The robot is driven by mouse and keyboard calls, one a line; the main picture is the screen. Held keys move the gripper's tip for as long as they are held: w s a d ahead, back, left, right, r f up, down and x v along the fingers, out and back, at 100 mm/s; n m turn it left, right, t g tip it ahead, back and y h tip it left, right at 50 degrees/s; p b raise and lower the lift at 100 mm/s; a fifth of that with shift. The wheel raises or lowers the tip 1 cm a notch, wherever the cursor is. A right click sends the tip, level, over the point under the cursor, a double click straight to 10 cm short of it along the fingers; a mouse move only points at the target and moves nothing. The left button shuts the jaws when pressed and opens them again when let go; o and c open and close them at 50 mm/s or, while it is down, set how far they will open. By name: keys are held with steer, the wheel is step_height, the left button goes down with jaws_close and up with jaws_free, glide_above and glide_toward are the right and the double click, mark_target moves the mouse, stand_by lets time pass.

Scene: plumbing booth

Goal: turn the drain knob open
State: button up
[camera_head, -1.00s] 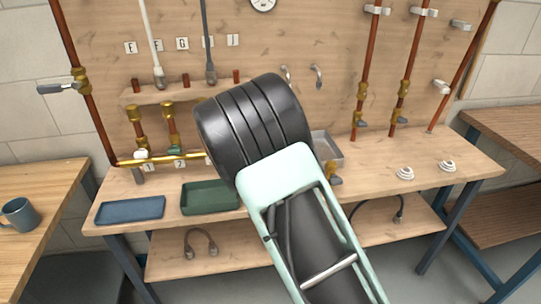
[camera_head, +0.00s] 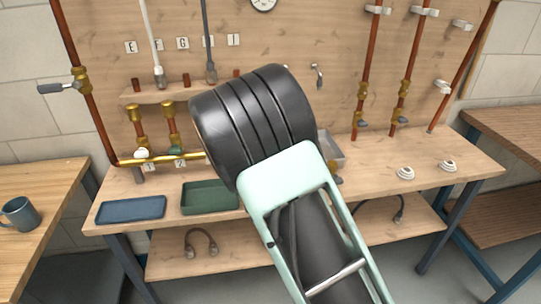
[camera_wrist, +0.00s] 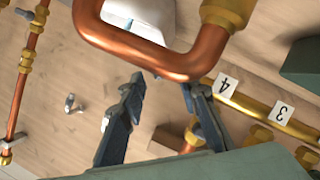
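I cannot tell for certain which part is the drain knob. In the head view, a white knob (camera_head: 141,154) and a green knob (camera_head: 175,150) sit on the brass pipe (camera_head: 190,157) at the left of the bench. My arm hides the pipe's right end and my gripper there. In the wrist view, my gripper (camera_wrist: 162,88) is open, with two dark fingers apart and nothing held between them. A copper U-bend (camera_wrist: 140,55) crosses near the fingertips. The brass pipe with labels 4 and 3 (camera_wrist: 255,103) runs to the right of the fingers.
A blue tray (camera_head: 131,210) and a green tray (camera_head: 208,197) lie on the bench. A grey metal basin (camera_head: 330,147) is partly hidden behind my arm. Copper pipes (camera_head: 365,65) stand on the board at right. Two white fittings (camera_head: 405,173) lie on the clear right bench.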

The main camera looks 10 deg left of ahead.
steer(key=v, duration=0.9)
steer(key=shift+s, duration=0.3)
steer(key=shift+r, duration=0.1)
